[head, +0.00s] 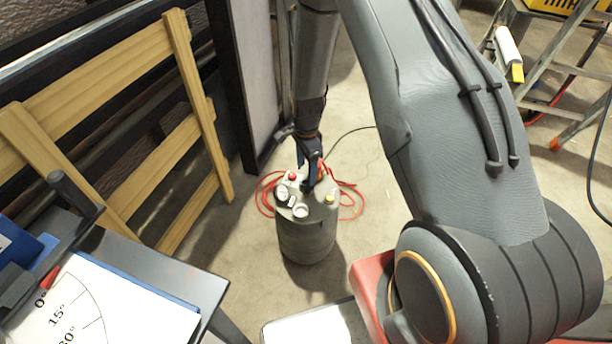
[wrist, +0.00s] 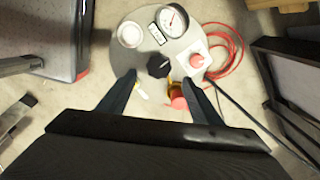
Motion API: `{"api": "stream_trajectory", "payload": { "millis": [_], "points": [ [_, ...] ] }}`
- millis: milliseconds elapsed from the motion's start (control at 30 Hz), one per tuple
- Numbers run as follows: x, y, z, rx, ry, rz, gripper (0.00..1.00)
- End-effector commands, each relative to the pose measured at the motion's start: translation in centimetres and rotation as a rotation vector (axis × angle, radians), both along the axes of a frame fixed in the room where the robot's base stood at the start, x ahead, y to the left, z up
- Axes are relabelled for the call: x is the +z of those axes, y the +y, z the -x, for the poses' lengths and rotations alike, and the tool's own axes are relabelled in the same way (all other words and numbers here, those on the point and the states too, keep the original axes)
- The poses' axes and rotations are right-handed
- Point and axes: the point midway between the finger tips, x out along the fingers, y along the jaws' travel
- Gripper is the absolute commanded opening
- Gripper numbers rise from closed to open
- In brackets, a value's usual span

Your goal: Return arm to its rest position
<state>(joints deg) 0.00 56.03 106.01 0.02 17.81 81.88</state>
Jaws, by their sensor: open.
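My gripper (head: 312,182) points down over the top of a grey drum (head: 307,240) standing on the concrete floor. In the wrist view my gripper (wrist: 158,84) is open, its two dark fingers apart with nothing held between them. A black knob (wrist: 159,66) on the drum top lies just ahead of the fingertips, near the middle of the gap. Whether the fingers touch the drum top cannot be told. My arm is stretched forward and down, away from my body.
The drum top carries a dial gauge (wrist: 172,19) and a red button (wrist: 196,61). Red hose (head: 350,200) lies around the drum. A wooden lath frame (head: 110,80) leans at left, beside a table with an angle chart (head: 100,305). A stepladder (head: 555,60) stands at upper right.

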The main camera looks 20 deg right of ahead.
Motion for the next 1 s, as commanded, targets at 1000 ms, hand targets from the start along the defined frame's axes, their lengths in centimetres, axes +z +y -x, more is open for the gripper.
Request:
{"api": "stream_trajectory", "payload": {
  "millis": [1000],
  "points": [
    [12.9, 0.0, 4.1, 0.350, -0.006, 0.001, 0.59]
  ]
}}
